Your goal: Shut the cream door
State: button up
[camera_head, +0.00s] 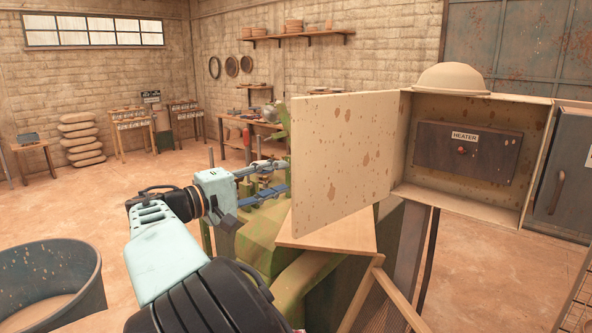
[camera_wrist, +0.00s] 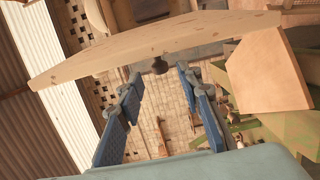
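The cream door (camera_head: 345,150), speckled with brown spots, stands wide open from the left side of a cream cabinet (camera_head: 408,185). Inside is a dark panel (camera_head: 465,152) labelled HEATER with a red knob. My gripper (camera_head: 275,182) is at the left of the door's free edge, its blue-padded fingers apart and empty. In the wrist view my gripper (camera_wrist: 160,88) also shows open, with a long pale slab, seemingly the door's edge (camera_wrist: 150,50), crossing beyond the fingertips. I cannot tell whether a fingertip touches the door.
A cream dome-shaped hat (camera_head: 450,78) sits on the cabinet. A wooden board (camera_head: 330,232) lies below the door, beside a green machine (camera_head: 262,240). A grey door with a handle (camera_head: 563,185) is at right. A round tub (camera_head: 50,280) stands at left. The floor at left is open.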

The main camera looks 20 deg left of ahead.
jog(key=p+x, duration=0.1)
jog(key=x, duration=0.4)
jog(key=shift+w+d, duration=0.15)
jog(key=shift+w, duration=0.15)
grip_shut()
